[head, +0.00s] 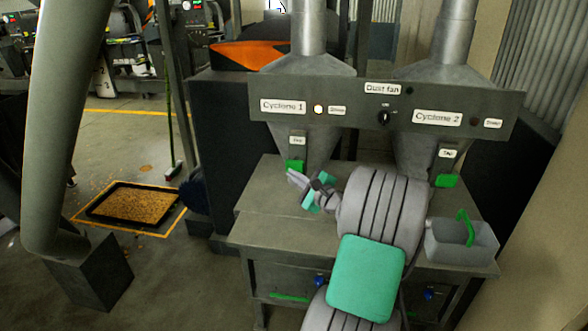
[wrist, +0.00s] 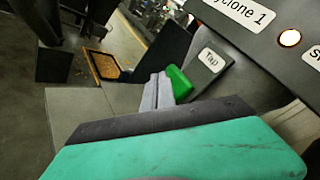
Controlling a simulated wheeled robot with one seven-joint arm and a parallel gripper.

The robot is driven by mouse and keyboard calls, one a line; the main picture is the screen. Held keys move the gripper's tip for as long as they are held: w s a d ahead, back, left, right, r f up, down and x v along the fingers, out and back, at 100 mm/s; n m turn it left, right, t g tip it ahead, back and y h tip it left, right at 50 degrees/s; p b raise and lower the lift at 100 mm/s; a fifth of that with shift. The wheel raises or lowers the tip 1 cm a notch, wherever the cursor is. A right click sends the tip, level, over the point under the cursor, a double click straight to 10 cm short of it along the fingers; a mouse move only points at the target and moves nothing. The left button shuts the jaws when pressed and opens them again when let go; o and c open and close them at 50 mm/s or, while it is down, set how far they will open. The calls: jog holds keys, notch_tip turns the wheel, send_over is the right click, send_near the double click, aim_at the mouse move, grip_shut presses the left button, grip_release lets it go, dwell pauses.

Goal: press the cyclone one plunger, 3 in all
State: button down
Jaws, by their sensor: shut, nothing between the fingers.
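The cyclone one plunger is a green block (head: 294,165) under the "Tap" plate below the Cyclone 1 panel label. It also shows in the wrist view (wrist: 180,83), just right of my fingertips. My gripper (head: 292,175) is shut and empty, its grey fingertips (wrist: 157,80) close beside the plunger. I cannot tell whether they touch it. The round lamp (head: 318,109) beside the Cyclone 1 label glows, and it also shows in the wrist view (wrist: 290,38).
A second green plunger (head: 447,181) is under Cyclone 2. A grey bin (head: 461,243) with a green handle stands on the bench (head: 262,200) at right. The panel (head: 360,105) overhangs the bench. A dark tray of grain (head: 88,212) lies on the floor at left.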

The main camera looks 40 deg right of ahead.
aim_at(294, 168)
jog(key=shift+d, duration=0.1)
dwell(0.4)
jog(key=shift+w+d, duration=0.25)
jog(key=shift+w, duration=0.05)
jog(key=shift+w+d+p, duration=0.35)
jog(key=shift+w+d, duration=0.3)
jog(key=shift+d, duration=0.3)
dwell(1.2)
jog(key=shift+s+a, duration=0.95)
jog(key=shift+a, duration=0.3)
jog(key=s+a, duration=0.1)
jog(key=a, duration=0.1)
jog(key=s+a, duration=0.2)
jog(key=shift+p, duration=0.3)
dwell(2.3)
